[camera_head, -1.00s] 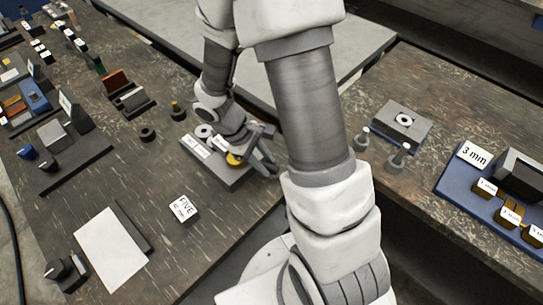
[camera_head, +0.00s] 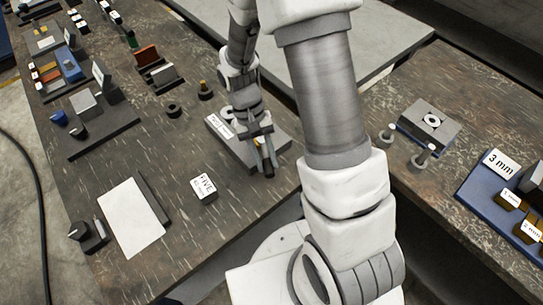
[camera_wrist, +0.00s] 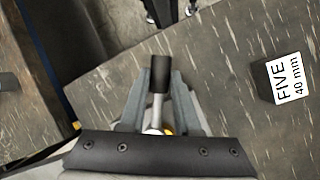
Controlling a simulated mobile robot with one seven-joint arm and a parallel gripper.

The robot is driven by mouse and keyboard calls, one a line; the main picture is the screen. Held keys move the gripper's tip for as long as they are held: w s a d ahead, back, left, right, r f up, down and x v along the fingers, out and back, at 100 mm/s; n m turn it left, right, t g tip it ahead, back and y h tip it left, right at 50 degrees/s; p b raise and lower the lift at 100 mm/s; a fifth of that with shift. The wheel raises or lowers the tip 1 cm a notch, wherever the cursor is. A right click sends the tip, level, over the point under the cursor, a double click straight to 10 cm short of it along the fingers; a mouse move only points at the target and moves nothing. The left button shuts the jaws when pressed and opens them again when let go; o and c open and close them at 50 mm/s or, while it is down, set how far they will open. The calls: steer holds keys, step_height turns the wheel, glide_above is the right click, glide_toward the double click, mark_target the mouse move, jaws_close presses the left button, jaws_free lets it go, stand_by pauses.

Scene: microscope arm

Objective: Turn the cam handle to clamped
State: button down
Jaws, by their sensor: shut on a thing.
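The cam handle shows in the wrist view as a metal rod with a black grip (camera_wrist: 160,74). My gripper (camera_wrist: 159,84) has its two grey fingers on either side of the handle and is shut on it. A bit of yellow shows at the rod's base, mostly hidden by my gripper's body. In the head view my gripper (camera_head: 265,158) is over the right part of the grey clamp plate (camera_head: 240,152). White labels (camera_head: 219,127) lie at the plate's left end; their words are too small to read.
A white sheet (camera_head: 131,217) lies front left. The table's edge and a gap are right of the plate.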

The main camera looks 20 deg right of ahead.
steer(key=shift+w+a+m, duration=0.1)
steer(key=shift+a+m, duration=0.2)
steer(key=shift+m, duration=0.1)
steer(key=c, duration=0.6)
jaws_free()
steer(key=p+v, duration=0.1)
steer(key=v, duration=0.7)
steer(key=p+v, duration=0.1)
steer(key=v, duration=0.8)
steer(key=shift+w+d+r, duration=0.15)
steer(key=shift+d+r, duration=0.05)
steer(key=shift+r, duration=0.05)
